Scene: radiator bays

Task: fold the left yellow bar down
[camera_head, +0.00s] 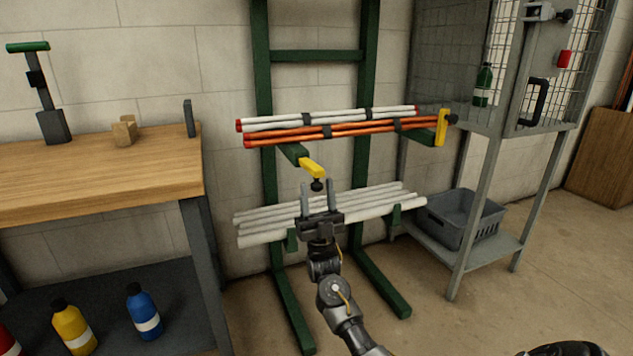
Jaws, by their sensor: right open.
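The left yellow bar (313,168) is at the front end of a green rack arm (293,152). It lies over, roughly level, with a black knob just below its near end. The right yellow bar (442,127) stands upright at the end of the other upper arm, with a black knob at its side. My right gripper (317,184) is open and empty, its fingers pointing up just below the left bar, one on each side of the knob in the picture. I cannot tell whether they touch it. My left gripper is out of view.
White and orange tubes (340,128) rest on the upper rack arms; white tubes (350,212) lie on the lower ones behind my gripper. A wooden workbench (90,165) stands left. A wire cage (545,60) and grey crate (462,215) are right.

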